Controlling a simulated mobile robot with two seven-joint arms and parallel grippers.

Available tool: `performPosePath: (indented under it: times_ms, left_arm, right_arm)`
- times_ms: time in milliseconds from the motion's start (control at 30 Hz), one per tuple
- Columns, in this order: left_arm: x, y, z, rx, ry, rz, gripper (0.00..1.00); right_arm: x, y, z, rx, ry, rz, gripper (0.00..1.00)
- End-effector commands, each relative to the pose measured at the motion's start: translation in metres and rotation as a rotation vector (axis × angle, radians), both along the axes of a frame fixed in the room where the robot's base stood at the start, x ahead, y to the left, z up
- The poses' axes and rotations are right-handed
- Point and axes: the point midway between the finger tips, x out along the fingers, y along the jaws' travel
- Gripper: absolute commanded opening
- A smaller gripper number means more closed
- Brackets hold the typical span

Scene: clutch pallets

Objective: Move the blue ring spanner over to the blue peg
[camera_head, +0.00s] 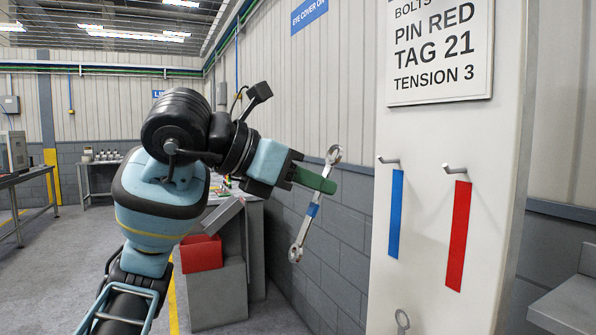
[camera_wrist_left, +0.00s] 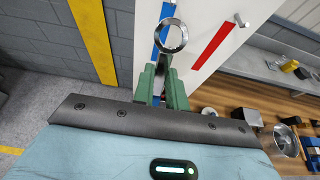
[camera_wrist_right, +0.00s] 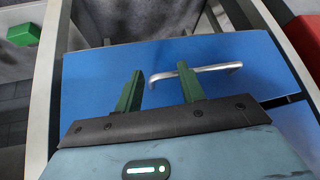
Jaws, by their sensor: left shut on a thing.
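The blue ring spanner (camera_head: 312,210) is silver with a blue band and a ring at each end. My left gripper (camera_head: 325,186) is shut on its shaft and holds it in the air, tilted, with its upper ring leaning right. One ring also shows beyond the fingers in the left wrist view (camera_wrist_left: 171,36). The blue peg (camera_head: 389,160) sticks out of the white panel above a blue strip (camera_head: 396,214), right of the spanner and apart from it. My right gripper (camera_wrist_right: 158,88) is open and empty, in front of a blue drawer front.
A red peg (camera_head: 455,169) with a red strip (camera_head: 458,236) is right of the blue one. The drawer has a silver handle (camera_wrist_right: 215,68). A red bin (camera_head: 201,253) stands behind my left arm.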

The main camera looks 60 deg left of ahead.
Motion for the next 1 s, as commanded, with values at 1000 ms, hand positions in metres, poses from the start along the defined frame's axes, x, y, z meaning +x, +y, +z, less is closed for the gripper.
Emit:
performPosePath:
  times_ms: [1000]
  left_arm:
    - [0.039,-0.003,-0.003,-0.003,-0.001,-0.001,0.00]
  right_arm:
    - [0.009,-0.002,0.017,-0.003,-0.024,0.001,0.39]
